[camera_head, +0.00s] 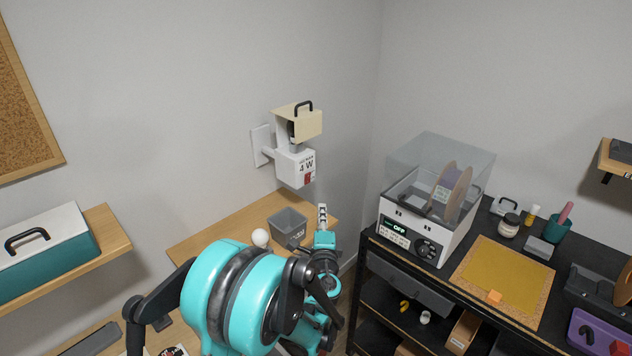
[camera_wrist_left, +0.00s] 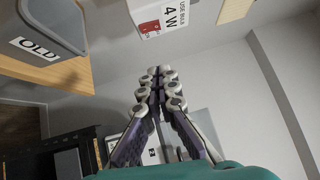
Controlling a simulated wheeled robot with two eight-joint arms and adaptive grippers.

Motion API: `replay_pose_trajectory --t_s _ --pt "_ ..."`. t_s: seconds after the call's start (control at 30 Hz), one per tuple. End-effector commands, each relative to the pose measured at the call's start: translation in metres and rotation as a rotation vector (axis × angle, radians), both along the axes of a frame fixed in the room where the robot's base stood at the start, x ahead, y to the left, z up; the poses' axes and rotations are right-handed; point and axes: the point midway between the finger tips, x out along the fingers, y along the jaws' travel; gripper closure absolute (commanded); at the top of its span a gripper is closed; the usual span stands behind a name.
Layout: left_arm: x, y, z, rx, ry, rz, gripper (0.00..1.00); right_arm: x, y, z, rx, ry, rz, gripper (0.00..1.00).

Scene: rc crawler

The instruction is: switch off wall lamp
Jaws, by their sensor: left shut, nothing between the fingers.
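The wall lamp (camera_head: 291,165) is a white box on a wall plate, with a cream shade (camera_head: 301,122) and black handle on top. Its front carries a "4 W" label and a small red switch (camera_head: 309,180). In the left wrist view the lamp's white box (camera_wrist_left: 172,18) and the red switch (camera_wrist_left: 150,27) are at the top. My left gripper (camera_head: 322,210) is shut and empty, below the lamp and apart from it. Its fingertips (camera_wrist_left: 161,74) meet in the left wrist view. I cannot tell whether the lamp is lit. My right gripper is not in view.
A grey bin (camera_head: 287,227) labelled "OLD" in the wrist view (camera_wrist_left: 50,22) and a white bulb (camera_head: 260,238) sit on the wooden shelf (camera_head: 215,237) under the lamp. A filament dryer (camera_head: 410,222) stands on the black bench at right. Wall space around the lamp is clear.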

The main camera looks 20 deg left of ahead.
Motion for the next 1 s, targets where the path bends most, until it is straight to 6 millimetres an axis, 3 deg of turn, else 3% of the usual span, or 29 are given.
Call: replay_pose_trajectory --t_s 0.27,0.7,1.0 --pt "0.012 0.006 0.001 -0.001 0.001 0.002 1.00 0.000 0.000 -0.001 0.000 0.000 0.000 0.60" --pt "0.092 0.045 0.008 -0.001 0.000 0.001 1.00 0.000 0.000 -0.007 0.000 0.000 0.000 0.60" --pt "0.102 0.078 0.013 -0.001 0.000 0.001 1.00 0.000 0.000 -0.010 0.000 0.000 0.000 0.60"
